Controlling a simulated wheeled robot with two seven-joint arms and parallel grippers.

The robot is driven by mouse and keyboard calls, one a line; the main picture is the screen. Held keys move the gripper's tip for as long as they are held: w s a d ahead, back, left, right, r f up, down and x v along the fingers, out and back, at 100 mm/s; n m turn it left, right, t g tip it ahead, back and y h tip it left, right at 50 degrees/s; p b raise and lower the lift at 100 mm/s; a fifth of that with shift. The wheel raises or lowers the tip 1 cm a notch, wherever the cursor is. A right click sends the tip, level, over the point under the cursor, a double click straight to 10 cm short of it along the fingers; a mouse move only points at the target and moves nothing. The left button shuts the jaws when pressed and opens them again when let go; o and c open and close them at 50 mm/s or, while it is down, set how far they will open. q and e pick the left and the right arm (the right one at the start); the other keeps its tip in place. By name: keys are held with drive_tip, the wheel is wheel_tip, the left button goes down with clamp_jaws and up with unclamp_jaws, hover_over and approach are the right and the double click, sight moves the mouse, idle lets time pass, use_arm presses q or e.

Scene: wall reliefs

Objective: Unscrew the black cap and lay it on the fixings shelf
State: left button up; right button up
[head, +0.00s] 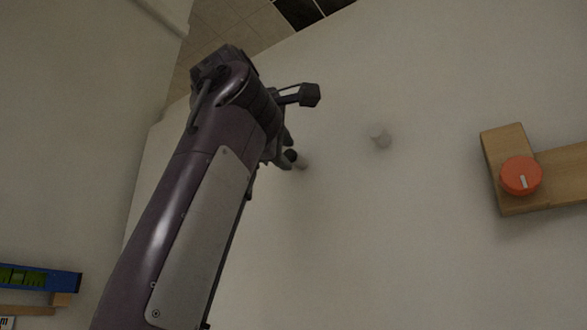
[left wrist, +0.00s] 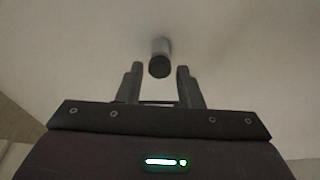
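The black cap (head: 290,156) sits on the end of a short pale stub on the white wall, partly behind my left gripper in the head view. In the left wrist view the cap (left wrist: 159,67) shows as a dark round end on a grey stub (left wrist: 161,46). My left gripper (left wrist: 158,72) is open, with a finger on each side of the cap and a visible gap to both. In the head view my left gripper (head: 281,148) is mostly hidden by its own arm. A wooden ledge (head: 60,299), possibly the fixings shelf, shows at the lower left. My right gripper is not in view.
A wooden bracket (head: 497,151) with an orange knob (head: 520,176) is at the right. A blue item with green parts (head: 40,278) is by the ledge. The lower middle wall is clear.

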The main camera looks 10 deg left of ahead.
use_arm(q)
drive_tip(key=shift+a+f+m, duration=0.1)
drive_tip(key=shift+m, duration=0.6)
drive_tip(key=m+t+b, duration=0.1)
drive_tip(key=m, duration=0.3)
drive_tip(key=shift+f+m+h, duration=0.1)
drive_tip(key=shift+m+h, duration=0.2)
drive_tip(key=shift+h, duration=0.1)
drive_tip(key=m+h+b, duration=0.1)
drive_tip(key=m, duration=0.3)
drive_tip(key=shift+w+a+t, duration=0.1)
drive_tip(key=shift+t, duration=0.2)
drive_tip(key=m, duration=0.3)
drive_tip(key=shift+h, duration=0.4)
clamp_jaws()
drive_tip(key=n, duration=0.1)
drive_tip(key=n+y+p, duration=0.1)
drive_tip(key=n, duration=0.1)
drive_tip(key=shift+r+n+p, duration=0.3)
drive_tip(key=shift+n+y, duration=0.3)
drive_tip(key=shift+n, duration=0.4)
drive_tip(key=shift+f+n+p, duration=0.1)
drive_tip(key=shift+n+p, duration=0.2)
drive_tip(key=shift+n, duration=0.1)
drive_tip(key=shift+f, duration=0.1)
